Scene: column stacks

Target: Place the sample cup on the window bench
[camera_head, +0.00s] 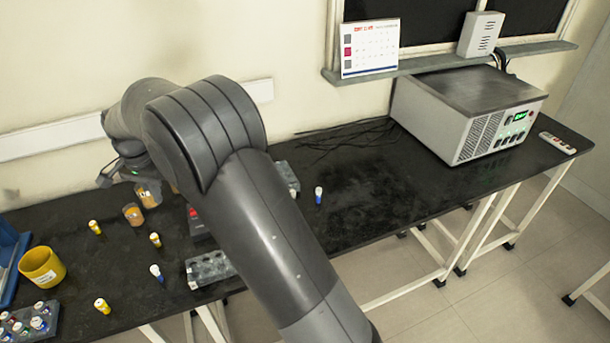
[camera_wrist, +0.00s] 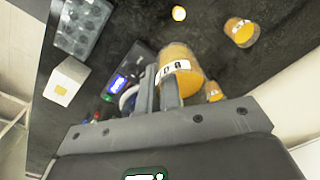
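Orange-filled clear cups with white labels stand on the black bench. In the head view, one cup (camera_head: 133,215) is in the open and another cup (camera_head: 149,194) is partly under my arm. Which cup is the sample cup is unclear. A window ledge (camera_head: 450,60) runs along the back wall.
A grey instrument box (camera_head: 465,115) stands at the right. The bench (camera_head: 365,190) between is mostly clear, with dark cables at the back.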

